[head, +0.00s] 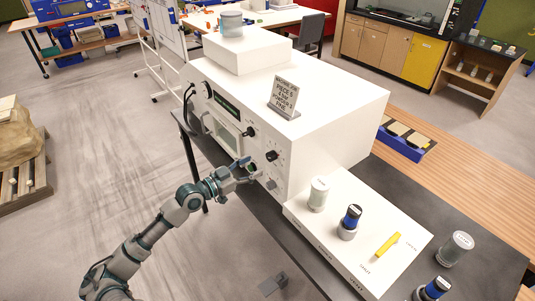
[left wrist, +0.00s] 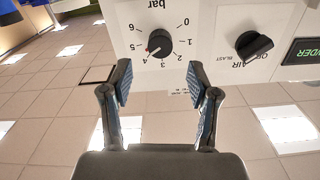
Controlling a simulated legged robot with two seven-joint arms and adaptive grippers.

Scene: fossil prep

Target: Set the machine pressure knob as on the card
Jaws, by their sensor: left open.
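The pressure knob (left wrist: 159,43) is black, on a white panel with a "bar" scale from 0 to 6, upside down in the left wrist view. Its red mark points between 4 and 5. In the head view this knob (head: 271,155) is on the machine's (head: 320,110) front. The card (head: 284,97) stands on the machine's top; its small text seems to include "PIECE 6", "4 bar" and "FINE". My left gripper (head: 245,171) is open in front of the panel; its fingers (left wrist: 160,90) point at the knob without visibly gripping it. My right gripper is out of view.
The black air knob (left wrist: 254,46) is beside the pressure knob. A white board (head: 360,235) with a jar (head: 319,194), a blue-topped container (head: 350,222) and a yellow piece (head: 387,244) lies right of the machine.

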